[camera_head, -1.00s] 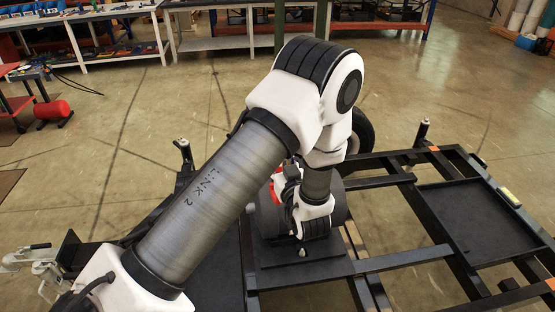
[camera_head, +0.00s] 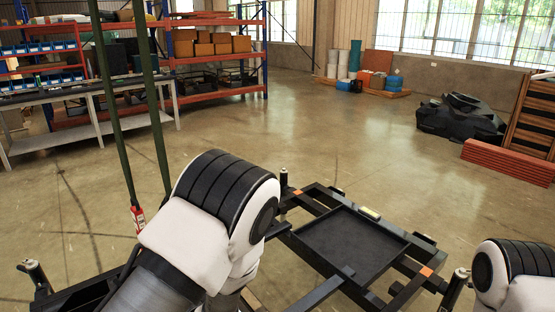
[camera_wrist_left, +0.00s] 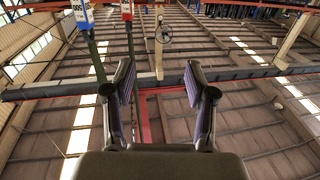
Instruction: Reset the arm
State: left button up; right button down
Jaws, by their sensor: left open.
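My left gripper (camera_wrist_left: 161,95) shows in the left wrist view with its two fingers apart and nothing between them. It points up toward the ceiling beams. In the head view my left arm (camera_head: 215,215) rises from the lower left, and its hand is hidden behind the arm. Part of my right arm (camera_head: 510,275) shows at the lower right corner, but its gripper is out of view.
A black metal frame with a flat tray (camera_head: 352,246) lies in front of me. A workbench (camera_head: 85,97) and shelves (camera_head: 215,57) line the back.

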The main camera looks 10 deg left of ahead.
pick_arm(q)
jog(key=s+a+f+m+g+h, duration=0.15)
jog(key=s+f+h, duration=0.3)
jog(key=f, duration=0.65)
jog(key=s+f+m+g+h, duration=0.25)
jog(key=s+f, duration=0.35)
jog(key=f, duration=0.4)
jog(key=s+d+f+m+g+h, duration=0.2)
jog(key=s+d+f+m+h, duration=0.1)
jog(key=s+d+h, duration=0.1)
jog(key=s+d+f+m+g+h, duration=0.3)
jog(key=s+d+f+m+h, duration=0.1)
jog(key=s+d, duration=0.3)
jog(key=shift+s+h, duration=0.3)
jog(key=shift+s, duration=0.75)
jog(key=shift+d, duration=0.1)
